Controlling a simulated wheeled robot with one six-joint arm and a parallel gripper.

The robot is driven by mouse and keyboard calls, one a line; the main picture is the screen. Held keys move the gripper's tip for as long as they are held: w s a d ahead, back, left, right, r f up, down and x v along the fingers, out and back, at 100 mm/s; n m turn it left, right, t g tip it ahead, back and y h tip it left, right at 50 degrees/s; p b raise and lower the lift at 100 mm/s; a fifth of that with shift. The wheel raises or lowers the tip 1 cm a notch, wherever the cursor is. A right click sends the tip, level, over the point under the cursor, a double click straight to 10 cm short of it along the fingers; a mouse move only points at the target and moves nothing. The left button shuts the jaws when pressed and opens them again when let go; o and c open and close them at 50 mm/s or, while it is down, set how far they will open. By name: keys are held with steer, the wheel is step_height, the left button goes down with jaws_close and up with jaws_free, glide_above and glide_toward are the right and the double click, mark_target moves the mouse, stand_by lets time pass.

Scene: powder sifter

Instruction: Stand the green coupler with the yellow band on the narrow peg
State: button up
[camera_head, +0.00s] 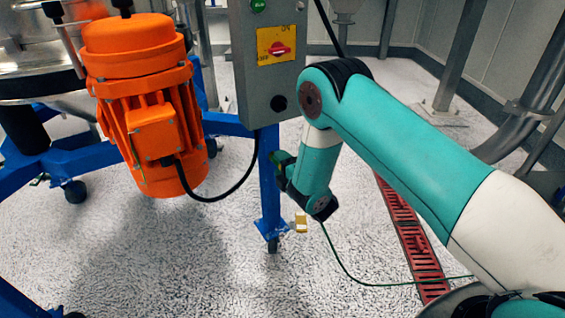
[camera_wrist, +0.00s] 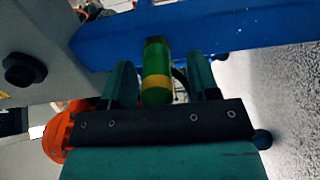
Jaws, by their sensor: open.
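The green coupler with the yellow band (camera_wrist: 157,72) shows in the wrist view between the two fingers of my gripper (camera_wrist: 160,61). The fingers are apart, with a visible gap on each side of the coupler. The coupler's far end overlaps a blue beam in the picture; I cannot tell whether it touches it. In the head view, my arm's end is beside the blue upright below the grey control box, and the coupler cannot be made out for sure there. I cannot pick out the narrow peg in either view.
An orange motor (camera_head: 150,110) hangs left of my arm. The grey control box (camera_head: 268,60) has a red switch on a yellow plate. A blue frame leg (camera_head: 270,190) stands close to my wrist. A small yellow piece (camera_head: 301,224) is beside it. Speckled floor lies open below.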

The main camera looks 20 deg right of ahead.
steer(key=shift+w+a+r+p, duration=0.2)
steer(key=shift+w+r, duration=0.15)
steer(key=shift+r, duration=0.15)
steer(key=shift+w+a+r+p, duration=0.1)
steer(key=shift+w+r+p, duration=0.05)
steer(key=shift+w+r, duration=0.25)
stand_by(0.5)
jaws_close()
steer(key=shift+s+d+f+b, duration=0.1)
steer(key=shift+s+b, duration=0.15)
steer(key=shift+b, duration=0.5)
steer(key=shift+s+d+b, duration=0.15)
steer(key=shift+s+b, duration=0.35)
steer(key=shift+b, duration=0.75)
steer(key=shift+s+d+b, duration=0.1)
steer(key=shift+s+b, duration=0.2)
steer(key=shift+b, duration=0.2)
steer(key=shift+s+d+b, duration=0.15)
steer(key=shift+s+b, duration=0.35)
steer(key=shift+b, duration=0.2)
steer(key=shift+s+d+f+b, duration=0.1)
steer(key=shift+s+f+b, duration=0.1)
steer(key=shift+s+b, duration=0.4)
steer(key=shift+b+v, duration=0.85)
steer(key=shift+b, duration=0.35)
